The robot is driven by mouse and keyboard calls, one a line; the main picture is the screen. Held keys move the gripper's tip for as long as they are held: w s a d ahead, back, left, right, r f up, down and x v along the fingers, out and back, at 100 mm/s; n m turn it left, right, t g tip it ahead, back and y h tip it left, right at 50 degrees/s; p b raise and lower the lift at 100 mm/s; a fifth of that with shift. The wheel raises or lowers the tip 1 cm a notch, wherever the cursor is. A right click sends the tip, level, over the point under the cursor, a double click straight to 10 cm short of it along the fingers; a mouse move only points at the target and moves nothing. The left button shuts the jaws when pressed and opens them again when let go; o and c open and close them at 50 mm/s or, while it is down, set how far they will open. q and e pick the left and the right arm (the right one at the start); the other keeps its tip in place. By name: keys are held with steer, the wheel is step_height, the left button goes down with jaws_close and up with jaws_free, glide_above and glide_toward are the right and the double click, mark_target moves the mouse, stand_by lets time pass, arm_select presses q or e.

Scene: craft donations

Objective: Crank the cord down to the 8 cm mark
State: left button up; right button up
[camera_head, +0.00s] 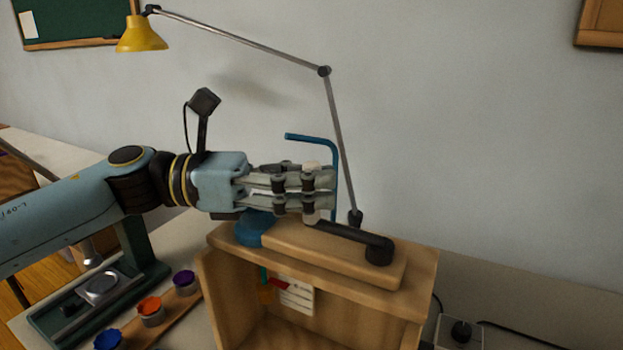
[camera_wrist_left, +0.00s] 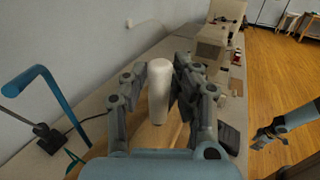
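A wooden winch box (camera_head: 222,290) with an open front stands on the table. On its top are a blue round part (camera_head: 255,228) and a black crank arm (camera_head: 350,238). The card's marks are too small to read. My right gripper (camera_wrist_left: 266,134) shows small in the left wrist view; its opening is unclear.
A blue bent rod (camera_head: 333,170) and a lamp (camera_head: 340,140) rise behind the box. Several lidded jars (camera_head: 150,310) stand on a wooden strip at left, beside a dark green stand (camera_head: 140,262). A grey box with a black knob (camera_head: 460,332) sits at right.

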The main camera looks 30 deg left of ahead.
arm_select(q)
jaws_close()
steer(key=shift+w+d, duration=0.1)
steer(key=shift+d, duration=0.15)
stand_by(0.3)
